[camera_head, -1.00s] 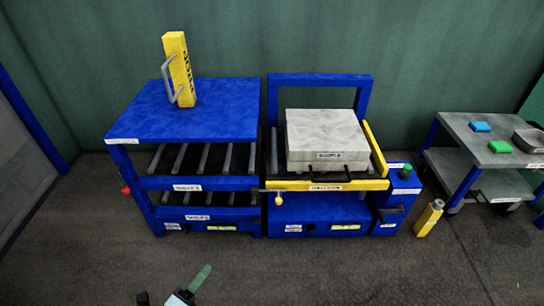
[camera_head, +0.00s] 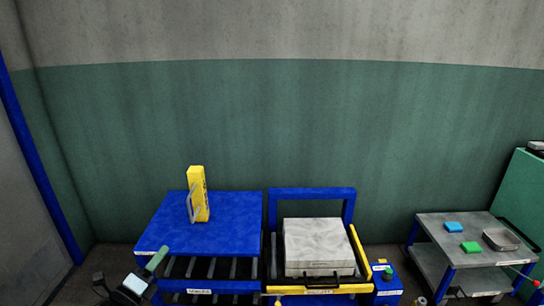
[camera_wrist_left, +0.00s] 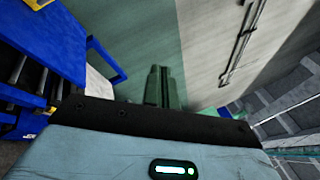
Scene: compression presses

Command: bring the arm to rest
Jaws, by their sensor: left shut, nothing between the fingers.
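My left gripper (camera_head: 158,258) shows at the lower left of the head view, its green fingers pointing up and to the right. It appears in front of the left side of the blue rack. In the left wrist view its green fingers (camera_wrist_left: 157,88) are together, with nothing between them. My right gripper is in neither current view.
A blue rack (camera_head: 225,232) carries a yellow handled block (camera_head: 199,195). A blue press frame (camera_head: 310,193) beside it holds a pale slab (camera_head: 318,247). A grey cart (camera_head: 443,228) at right carries blue and green pieces and a grey tray. The upper wall is clear.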

